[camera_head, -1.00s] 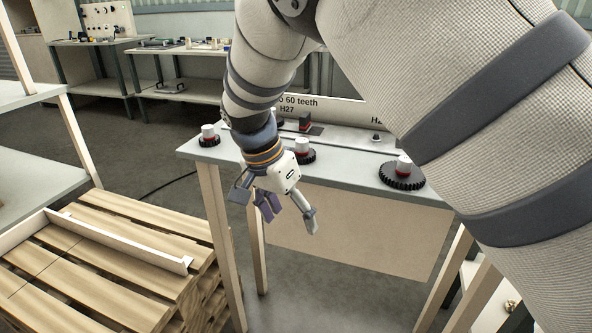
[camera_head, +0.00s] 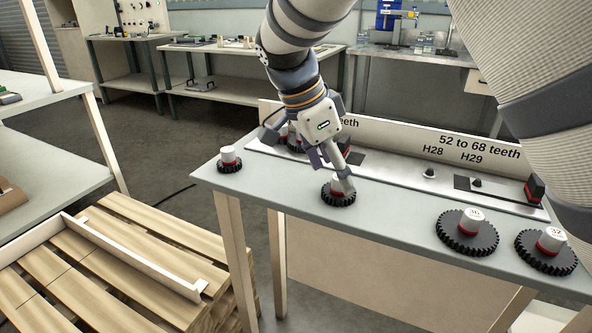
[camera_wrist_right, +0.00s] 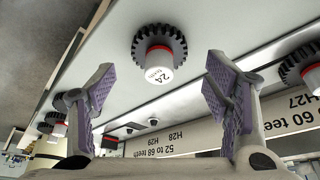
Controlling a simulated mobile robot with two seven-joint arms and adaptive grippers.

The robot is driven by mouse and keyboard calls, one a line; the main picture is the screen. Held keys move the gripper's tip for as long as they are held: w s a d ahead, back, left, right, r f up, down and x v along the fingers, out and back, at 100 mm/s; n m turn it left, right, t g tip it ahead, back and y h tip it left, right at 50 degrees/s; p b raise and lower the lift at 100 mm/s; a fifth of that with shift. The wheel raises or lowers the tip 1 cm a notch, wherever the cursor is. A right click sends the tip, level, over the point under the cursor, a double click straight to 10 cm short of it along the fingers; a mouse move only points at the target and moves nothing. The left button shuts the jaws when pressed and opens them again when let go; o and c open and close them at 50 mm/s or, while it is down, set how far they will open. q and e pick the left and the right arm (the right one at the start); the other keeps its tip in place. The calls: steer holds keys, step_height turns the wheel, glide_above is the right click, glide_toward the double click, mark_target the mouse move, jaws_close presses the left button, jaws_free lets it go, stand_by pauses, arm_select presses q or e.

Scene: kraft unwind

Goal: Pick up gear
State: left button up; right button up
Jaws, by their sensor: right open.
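Black toothed gears with white handles and red collars stand on the grey table (camera_head: 400,235). One gear (camera_head: 338,194) is right under my right gripper (camera_head: 327,166) in the head view. In the right wrist view a gear marked 24 (camera_wrist_right: 160,50) shows centrally, beyond and between the two spread purple-padded fingers. The right gripper is open with nothing between its pads; one finger overlaps that gear's handle in the head view, and contact cannot be told. Other gears are a small one (camera_head: 230,161) at left, one marked 36 (camera_head: 467,234) and one marked 32 (camera_head: 547,252). My left gripper is not in view.
A raised rack with a label board (camera_head: 450,143) and short posts runs along the table's back. More gears stand partly hidden behind my right gripper. A pallet stack (camera_head: 130,260) and a shelf (camera_head: 40,100) are at left. Workbenches stand behind.

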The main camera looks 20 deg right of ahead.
steer(key=x, duration=0.3)
steer(key=shift+d+r, duration=0.1)
steer(key=shift+d, duration=0.15)
steer(key=c, duration=1.2)
steer(key=shift+c, duration=0.2)
steer(key=shift+r, duration=0.1)
